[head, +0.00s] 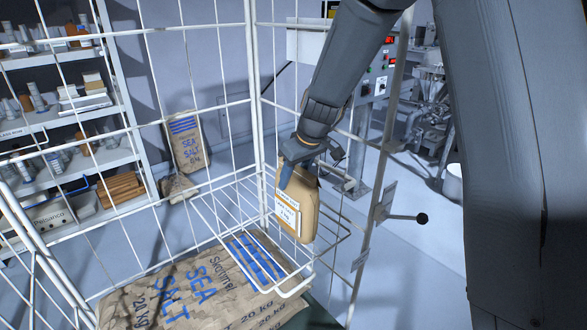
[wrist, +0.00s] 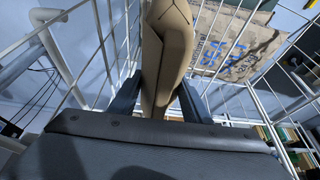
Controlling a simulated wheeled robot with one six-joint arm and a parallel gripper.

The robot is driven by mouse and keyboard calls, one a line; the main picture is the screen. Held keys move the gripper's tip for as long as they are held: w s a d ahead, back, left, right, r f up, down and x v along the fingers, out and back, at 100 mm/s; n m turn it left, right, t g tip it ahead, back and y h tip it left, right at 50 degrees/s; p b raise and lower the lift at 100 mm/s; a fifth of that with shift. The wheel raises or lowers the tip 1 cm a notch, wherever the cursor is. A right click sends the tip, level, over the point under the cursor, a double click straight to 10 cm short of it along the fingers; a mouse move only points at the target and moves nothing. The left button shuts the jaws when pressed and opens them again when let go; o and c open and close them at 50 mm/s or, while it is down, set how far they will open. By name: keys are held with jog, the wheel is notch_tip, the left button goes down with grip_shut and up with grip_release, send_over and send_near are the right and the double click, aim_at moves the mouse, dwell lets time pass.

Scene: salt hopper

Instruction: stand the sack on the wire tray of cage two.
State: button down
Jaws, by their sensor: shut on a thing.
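The sack (head: 296,208) is a small brown paper bag with a white label on its face. My gripper (head: 300,175) is shut on its upper part, and the sack hangs roughly upright below the jaws. In the wrist view the sack (wrist: 166,55) stands between my two fingers (wrist: 160,100). The wire tray (head: 225,210) is a white wire shelf in the white mesh cage (head: 258,85). The sack shows over the right part of the tray; I cannot tell whether its bottom touches the wires. No cage number is readable.
Big sea salt sacks (head: 190,290) lie below the tray. Another salt sack (head: 187,140) leans behind the mesh. A shelf unit (head: 75,120) stands at left. A post with a black-knobbed lever (head: 421,218) stands right of the tray.

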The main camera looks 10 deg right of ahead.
aim_at(305, 171)
jog(key=shift+w+f, duration=0.1)
jog(key=shift+f, duration=0.3)
jog(key=c, duration=1)
grip_release()
jog(key=shift+f, duration=0.2)
jog(key=shift+r, duration=0.15)
jog(key=b+v, duration=0.1)
jog(key=v, duration=0.4)
jog(key=b+v, duration=0.2)
jog(key=v, duration=0.4)
jog(key=shift+s+d+r, duration=0.2)
jog(key=shift+s, duration=0.1)
jog(key=s+d+f+m+g, duration=0.1)
jog(key=s+d+f+m, duration=0.1)
jog(key=s, duration=0.5)
jog(key=s+d+f+m+h, duration=0.1)
jog(key=s+d+f+m, duration=0.1)
jog(key=s+d+f, duration=0.2)
jog(key=s+d+f+m+g+h, duration=0.1)
jog(key=s+d+f+m, duration=0.1)
jog(key=s+f, duration=0.5)
jog(key=shift+s+d+f+m+g, duration=0.15)
jog(key=shift+s+d, duration=0.15)
jog(key=shift+s, duration=0.55)
jog(key=shift+s+d+f+m+g, duration=0.1)
jog(key=shift+s+d, duration=0.15)
jog(key=shift+s, duration=0.6)
jog(key=shift+s+d+f+m+g, duration=0.15)
jog(key=shift+s+d, duration=0.15)
jog(key=shift+s, duration=0.55)
